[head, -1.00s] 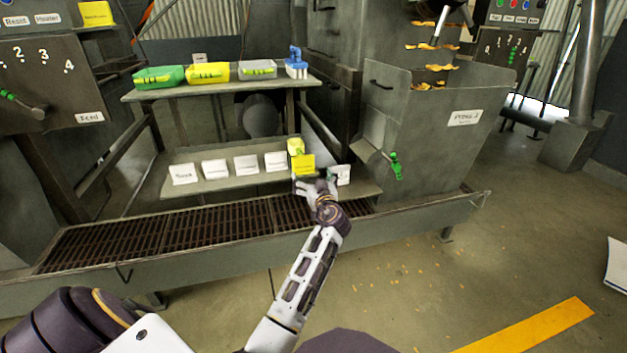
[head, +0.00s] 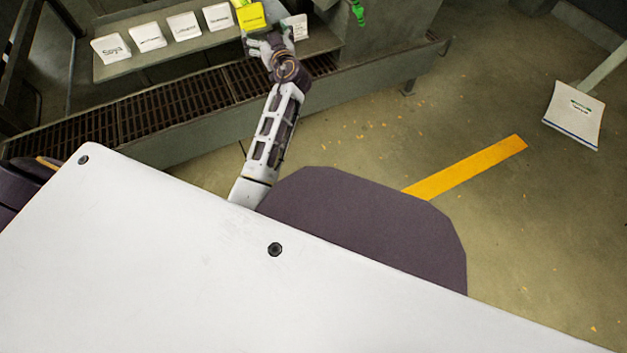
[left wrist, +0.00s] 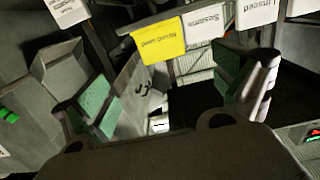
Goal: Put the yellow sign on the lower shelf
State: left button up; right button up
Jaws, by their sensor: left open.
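The yellow sign (head: 251,16) stands on the front edge of the lower shelf (head: 165,58), between white signs. It also shows in the left wrist view (left wrist: 160,40), upside down with black lettering, beyond the fingers. My left gripper (head: 262,38) is right in front of the sign in the head view and overlaps its lower edge. In the left wrist view my left gripper (left wrist: 166,88) has its green pads wide apart, with nothing held between them. Whether it touches the sign is unclear. My right gripper is not in view.
Several white signs, one reading Soya (head: 111,48), stand to the left on the shelf; another white sign (head: 297,26) stands to the right. A grated trough (head: 165,110) runs below. A shovel (head: 574,112) is at the right, over open floor with a yellow stripe (head: 468,168).

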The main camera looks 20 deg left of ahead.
pick_arm(q)
jog(key=s+d+f+m+g+h, duration=0.1)
jog(key=s+d+f+m+h, duration=0.5)
jog(key=f, duration=0.6)
jog(key=s+d+f+m+g+h, duration=0.1)
jog(key=s+d+f+h, duration=0.3)
jog(key=s+d+f, duration=0.6)
jog(key=s+d+f+m+g+h, duration=0.1)
jog(key=s+d+f+m+h, duration=0.1)
jog(key=s+d+f+h, duration=0.2)
jog(key=s+d+f+m+g+h, duration=0.2)
jog(key=s+d+f+h, duration=0.2)
jog(key=s+d, duration=0.7)
jog(key=s, duration=0.3)
jog(key=shift+s, duration=0.25)
jog(key=shift+a, duration=0.2)
